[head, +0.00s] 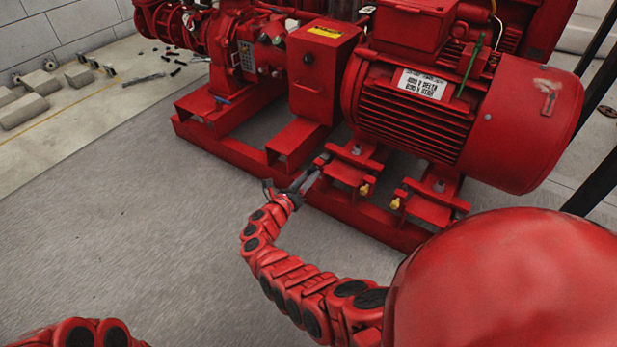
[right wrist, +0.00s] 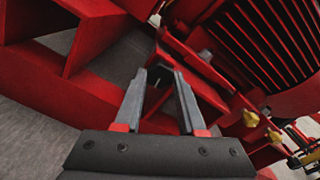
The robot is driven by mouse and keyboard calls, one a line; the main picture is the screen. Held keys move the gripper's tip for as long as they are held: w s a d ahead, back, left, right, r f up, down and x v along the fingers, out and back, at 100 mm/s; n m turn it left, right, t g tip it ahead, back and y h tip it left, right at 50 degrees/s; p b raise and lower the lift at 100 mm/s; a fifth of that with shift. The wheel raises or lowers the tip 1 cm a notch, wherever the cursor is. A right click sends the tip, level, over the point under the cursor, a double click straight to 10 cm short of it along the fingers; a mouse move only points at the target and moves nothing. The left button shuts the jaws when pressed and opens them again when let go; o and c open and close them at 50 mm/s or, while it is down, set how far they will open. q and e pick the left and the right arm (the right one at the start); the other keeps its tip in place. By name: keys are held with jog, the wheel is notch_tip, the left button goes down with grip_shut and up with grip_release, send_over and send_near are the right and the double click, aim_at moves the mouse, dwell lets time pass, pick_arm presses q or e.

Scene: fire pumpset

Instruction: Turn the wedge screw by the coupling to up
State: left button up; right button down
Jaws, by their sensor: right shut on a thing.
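The wedge screw (head: 322,158) by the coupling is at the left end of the motor's near mount, low on the red base frame. It is small and mostly hidden by my fingers, so I cannot tell which way it points. My right gripper (head: 316,168) reaches it from the front left. In the right wrist view, the two grey fingers of the right gripper (right wrist: 160,78) close around a small dark end (right wrist: 159,71) of the screw. My left gripper is out of the picture.
The red motor (head: 430,110) stands just behind the mounts. Brass-coloured screws (head: 365,190) stick out of the mounts to the right. The red coupling guard (head: 318,75) is behind and to the left. The floor (head: 130,235) at the front left is clear. Grey blocks (head: 25,108) lie far left.

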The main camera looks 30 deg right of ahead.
dwell(0.3)
jog(key=shift+c, duration=2.4)
grip_release()
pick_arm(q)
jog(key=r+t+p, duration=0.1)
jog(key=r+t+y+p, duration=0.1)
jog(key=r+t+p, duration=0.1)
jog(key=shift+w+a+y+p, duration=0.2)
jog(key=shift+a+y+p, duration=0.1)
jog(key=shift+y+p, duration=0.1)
pick_arm(e)
jog(key=v, duration=1.7)
jog(key=shift+a, duration=0.2)
jog(key=shift+s, duration=0.15)
